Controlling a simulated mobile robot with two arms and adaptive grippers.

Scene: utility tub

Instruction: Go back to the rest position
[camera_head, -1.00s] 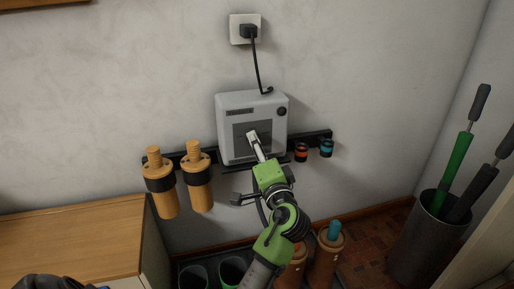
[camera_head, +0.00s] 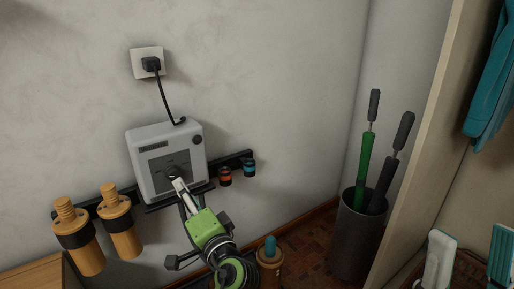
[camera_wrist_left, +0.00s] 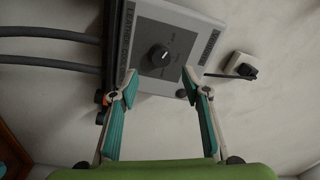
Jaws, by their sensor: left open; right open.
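A socket (camera_head: 137,62) with a plugged cable is above. A metal bin (camera_head: 352,235) with long handles stands right. Open wall space lies between rail and bin.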

